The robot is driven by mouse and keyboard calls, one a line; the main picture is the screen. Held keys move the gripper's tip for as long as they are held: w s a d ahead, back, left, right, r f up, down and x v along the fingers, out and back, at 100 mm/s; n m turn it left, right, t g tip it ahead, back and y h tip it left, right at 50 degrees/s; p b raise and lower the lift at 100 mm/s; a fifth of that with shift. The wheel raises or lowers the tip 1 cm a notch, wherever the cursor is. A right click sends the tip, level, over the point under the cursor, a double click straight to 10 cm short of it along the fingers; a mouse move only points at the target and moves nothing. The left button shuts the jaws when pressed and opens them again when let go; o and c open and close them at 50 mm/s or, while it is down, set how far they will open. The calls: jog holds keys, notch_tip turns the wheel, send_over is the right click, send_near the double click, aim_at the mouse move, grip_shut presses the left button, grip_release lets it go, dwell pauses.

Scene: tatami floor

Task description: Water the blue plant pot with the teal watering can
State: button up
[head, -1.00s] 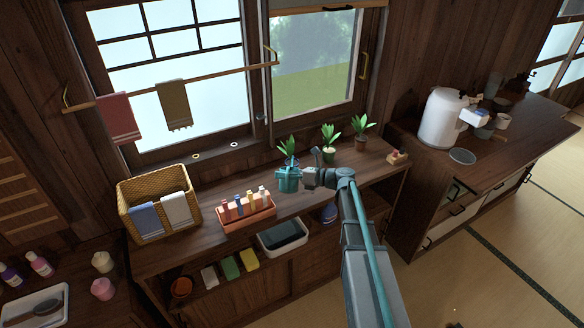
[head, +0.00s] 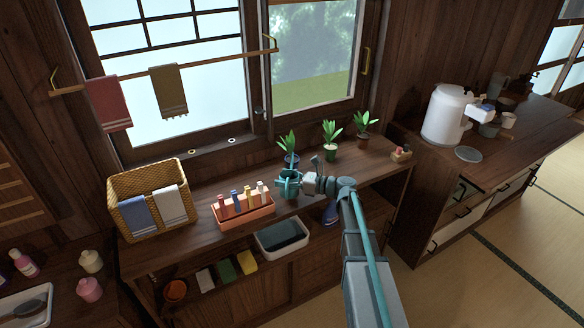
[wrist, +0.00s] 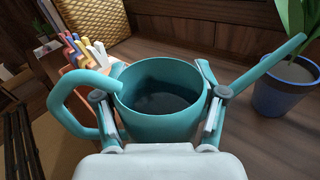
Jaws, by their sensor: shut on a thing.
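The teal watering can (head: 289,186) is in my gripper (head: 303,184), over the wooden counter in front of the blue pot. In the wrist view, my gripper (wrist: 160,112) has its fingers on both sides of the can (wrist: 160,125). Its loop handle is at left and its spout points up and right, toward the blue pot. The can looks about upright; its inside is dark. The blue plant pot (head: 291,161) holds a leafy green plant and stands behind the can, apart from it. It also shows at the right of the wrist view (wrist: 281,95).
A green pot (head: 330,153) and a brown pot (head: 362,143) with plants stand right of the blue pot. A terracotta tray (head: 246,217) of bottles and a wicker basket (head: 150,188) stand to the left. The window is behind.

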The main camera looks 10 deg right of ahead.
aim_at(283, 179)
jog(key=shift+r, duration=0.1)
jog(key=shift+s+a+r+p, duration=0.15)
jog(key=shift+s+r+p, duration=0.4)
jog(key=shift+r, duration=0.3)
jog(key=shift+s+a+r+p, duration=0.15)
jog(key=shift+s+r+p, duration=0.3)
jog(key=shift+r, duration=0.35)
jog(key=shift+s+a+r+p, duration=0.15)
jog(key=shift+s+r+p, duration=0.4)
jog(key=shift+r, duration=0.3)
jog(key=shift+w, duration=0.1)
jog(key=s+d+m+t+h, duration=0.1)
jog(key=s+d, duration=0.2)
jog(key=s, duration=1.4)
jog(key=shift+s+f+t, duration=0.15)
jog(key=shift+s+t, duration=0.05)
jog(key=shift+t, duration=0.1)
